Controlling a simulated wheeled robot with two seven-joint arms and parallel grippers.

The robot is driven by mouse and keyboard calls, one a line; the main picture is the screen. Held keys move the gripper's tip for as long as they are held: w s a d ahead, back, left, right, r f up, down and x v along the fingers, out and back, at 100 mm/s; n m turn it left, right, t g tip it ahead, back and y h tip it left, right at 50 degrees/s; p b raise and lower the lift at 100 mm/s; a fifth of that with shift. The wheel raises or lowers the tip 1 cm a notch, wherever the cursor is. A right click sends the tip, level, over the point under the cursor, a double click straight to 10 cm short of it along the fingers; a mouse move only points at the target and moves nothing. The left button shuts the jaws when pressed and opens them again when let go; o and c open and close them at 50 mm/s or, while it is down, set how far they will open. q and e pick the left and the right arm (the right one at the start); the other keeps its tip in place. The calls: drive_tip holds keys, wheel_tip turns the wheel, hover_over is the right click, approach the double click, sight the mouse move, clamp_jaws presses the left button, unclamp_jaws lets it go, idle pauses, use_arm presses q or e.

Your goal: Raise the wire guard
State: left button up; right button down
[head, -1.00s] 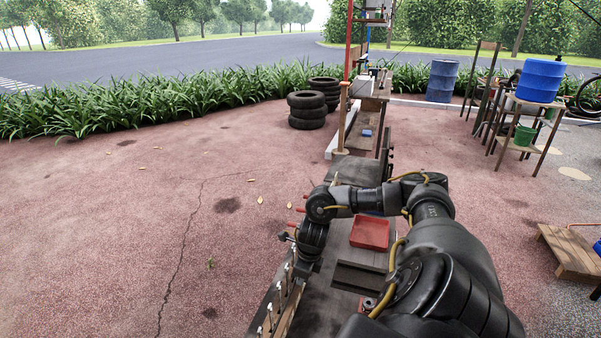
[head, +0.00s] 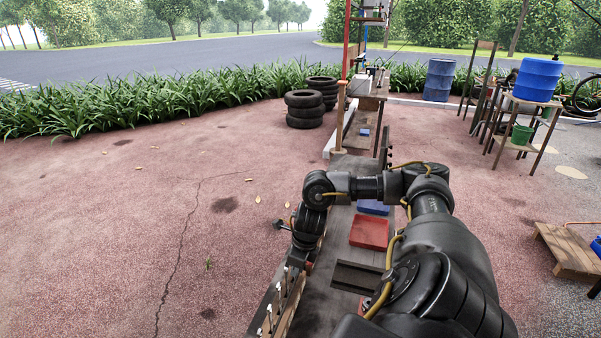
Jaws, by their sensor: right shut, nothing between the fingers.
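I cannot make out the wire guard in the head view; the compressor cart is not clearly seen either. My right arm comes in from the lower right, reaches left across the long dark bench and bends down at the wrist. My right gripper (head: 299,262) points down at the bench's left edge, above a row of light-tipped pegs (head: 271,310). Its fingers are small and partly hidden by the wrist; it is shut and holds nothing. My left gripper is not in view.
A red tray (head: 369,233) and a blue box (head: 373,207) sit on the bench (head: 322,290), close to my forearm. A dark grooved block (head: 357,277) lies nearer. Open paving (head: 110,240) lies left.

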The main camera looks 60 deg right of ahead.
drive_tip(key=s+d+r, duration=0.1)
drive_tip(key=s+r, duration=0.2)
drive_tip(key=r, duration=0.3)
drive_tip(key=shift+r, duration=0.4)
drive_tip(key=shift+s+d+f, duration=0.1)
